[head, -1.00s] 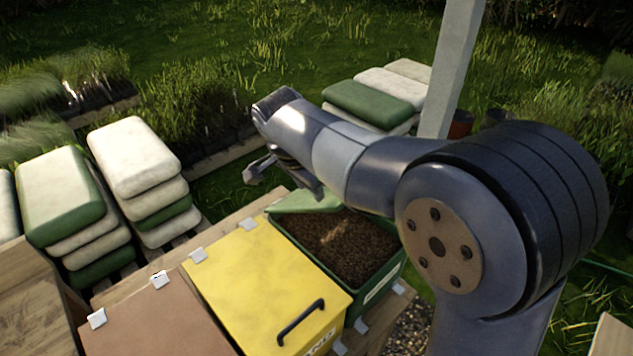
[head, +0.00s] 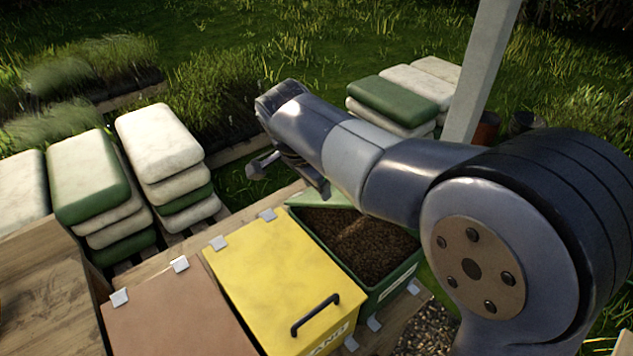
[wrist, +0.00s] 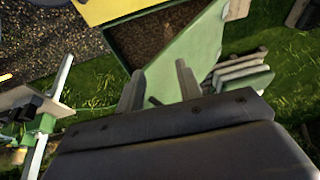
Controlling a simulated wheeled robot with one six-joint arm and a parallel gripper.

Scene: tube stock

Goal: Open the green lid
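The green bin (head: 398,278) stands at the right end of the row of bins, its top open and dark brown soil (head: 365,243) showing inside. Its green lid (head: 325,197) is swung up at the back edge, partly hidden by my arm. In the wrist view the lid (wrist: 195,55) is a pale green panel beside the soil-filled opening. My gripper (wrist: 158,72) has its two fingers spread, in front of the lid. A small dark bar, possibly the lid's handle, shows between them; contact is unclear. In the head view my gripper (head: 262,165) is partly hidden behind my arm.
A yellow-lidded bin (head: 275,275) and a brown-lidded bin (head: 170,315) are closed, left of the green bin. Stacked white and green sacks (head: 160,150) stand behind at left, more sacks (head: 400,98) at back right. A grey post (head: 483,75) rises behind my arm.

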